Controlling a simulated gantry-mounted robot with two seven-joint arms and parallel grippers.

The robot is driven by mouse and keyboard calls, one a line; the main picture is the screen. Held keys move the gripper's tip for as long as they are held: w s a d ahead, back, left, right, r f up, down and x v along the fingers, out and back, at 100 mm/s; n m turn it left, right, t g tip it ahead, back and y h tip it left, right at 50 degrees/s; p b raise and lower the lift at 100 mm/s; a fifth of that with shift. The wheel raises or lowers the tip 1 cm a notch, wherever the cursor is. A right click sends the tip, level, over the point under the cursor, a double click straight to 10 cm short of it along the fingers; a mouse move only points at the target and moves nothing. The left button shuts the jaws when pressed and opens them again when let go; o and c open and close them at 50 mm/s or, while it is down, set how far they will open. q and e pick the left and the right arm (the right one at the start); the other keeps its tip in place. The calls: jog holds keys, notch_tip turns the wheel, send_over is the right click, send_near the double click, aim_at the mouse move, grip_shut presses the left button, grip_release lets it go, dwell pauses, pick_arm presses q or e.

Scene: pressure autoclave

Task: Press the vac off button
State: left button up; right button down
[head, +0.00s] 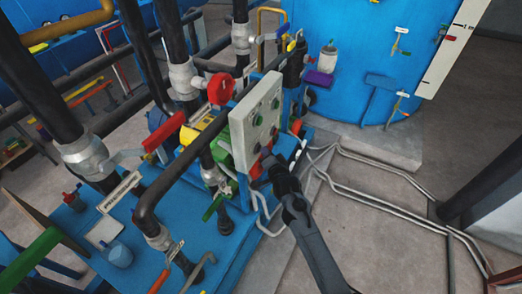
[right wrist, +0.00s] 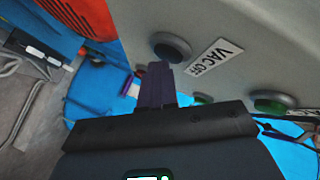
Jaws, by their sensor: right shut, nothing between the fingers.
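The grey control panel (head: 257,122) stands upright in the middle of the head view, with several buttons on its face. In the right wrist view, a dark round button (right wrist: 172,47) sits on the panel beside a white label reading VAC OFF (right wrist: 207,57). My right gripper (head: 266,164) is at the lower part of the panel, shut and empty. In the right wrist view its fingertips (right wrist: 158,72) lie just below the dark button in the picture; whether they touch it is unclear. In the head view the gripper hides the panel's lower edge. My left gripper is not in view.
A green button (right wrist: 271,102) sits farther right on the panel. A red valve wheel (head: 221,88) and dark pipes stand left of the panel. A blue tank (head: 350,60) is behind. Thin pipes (head: 385,165) run along the floor at right.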

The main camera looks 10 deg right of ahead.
jog(key=shift+s+d+p, duration=0.6)
jog(key=shift+d+p, duration=0.05)
jog(key=shift+p, duration=0.15)
jog(key=s+d+p, duration=0.1)
jog(key=d, duration=0.1)
jog(key=s+d+p, duration=0.1)
jog(key=s+p, duration=0.1)
jog(key=shift+s+d+p, duration=0.15)
jog(key=shift+d+p, duration=0.15)
jog(key=shift+d, duration=0.05)
dwell(0.9)
